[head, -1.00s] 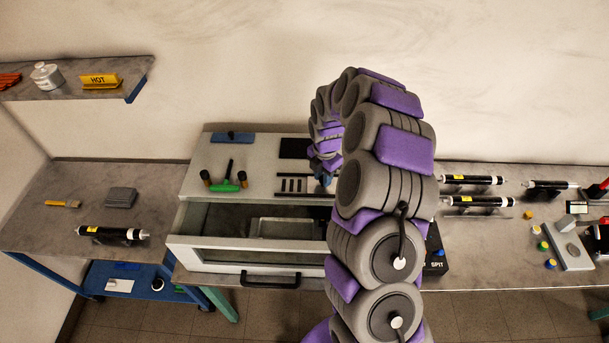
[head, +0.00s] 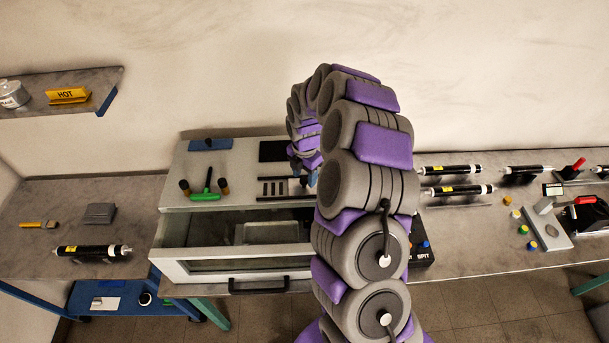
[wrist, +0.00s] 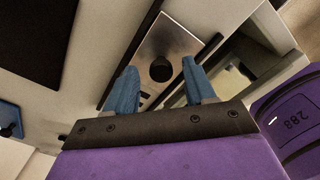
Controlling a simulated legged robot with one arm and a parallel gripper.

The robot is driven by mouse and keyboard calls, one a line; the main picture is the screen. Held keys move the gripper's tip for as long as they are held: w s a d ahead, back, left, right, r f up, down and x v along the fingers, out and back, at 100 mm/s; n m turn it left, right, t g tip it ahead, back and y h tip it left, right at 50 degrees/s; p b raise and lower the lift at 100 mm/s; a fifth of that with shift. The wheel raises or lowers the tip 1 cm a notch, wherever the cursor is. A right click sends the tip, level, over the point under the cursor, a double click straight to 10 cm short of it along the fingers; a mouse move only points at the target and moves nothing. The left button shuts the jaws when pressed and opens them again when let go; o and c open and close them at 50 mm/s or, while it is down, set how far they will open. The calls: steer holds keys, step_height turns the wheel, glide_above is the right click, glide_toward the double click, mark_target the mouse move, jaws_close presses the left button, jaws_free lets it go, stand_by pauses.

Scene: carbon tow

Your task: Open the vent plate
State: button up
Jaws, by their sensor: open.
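The vent plate (wrist: 178,42) is a shiny metal plate with a round black knob (wrist: 160,69), lying between two dark rails in the wrist view. My gripper (wrist: 160,84) is open, its two blue fingers on either side of the knob and apart from it in the picture. Whether the fingertips are down at knob height I cannot tell. In the head view my gripper (head: 307,174) is over the right part of the white oven top (head: 230,165), beside dark vent slots (head: 274,188). My arm hides the plate there.
The oven's front drawer (head: 215,267) with a black handle (head: 258,284) stands pulled out. Black rollers (head: 458,190) lie on the right bench. A shelf (head: 60,105) is upper left.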

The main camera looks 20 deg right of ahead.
mark_target(305, 179)
step_height(305, 179, up, 17)
steer(key=shift+f, duration=0.2)
stand_by(0.5)
steer(key=s+a+m+b, duration=0.3)
steer(key=s+a+m, duration=0.15)
steer(key=s, duration=0.35)
steer(key=s+a+m+b, duration=0.2)
steer(key=s+a+m, duration=0.25)
steer(key=s, duration=0.45)
steer(key=s+f+m+g+b, duration=0.1)
steer(key=s+f+m+b, duration=0.1)
steer(key=s+m, duration=0.5)
steer(key=s+f+m+b, duration=0.3)
steer(key=s+f+m, duration=0.2)
steer(key=s, duration=1)
steer(key=shift+s+a+f+m+g+b, duration=0.2)
steer(key=shift+s+m+g+b, duration=0.2)
steer(key=shift+m, duration=0.8)
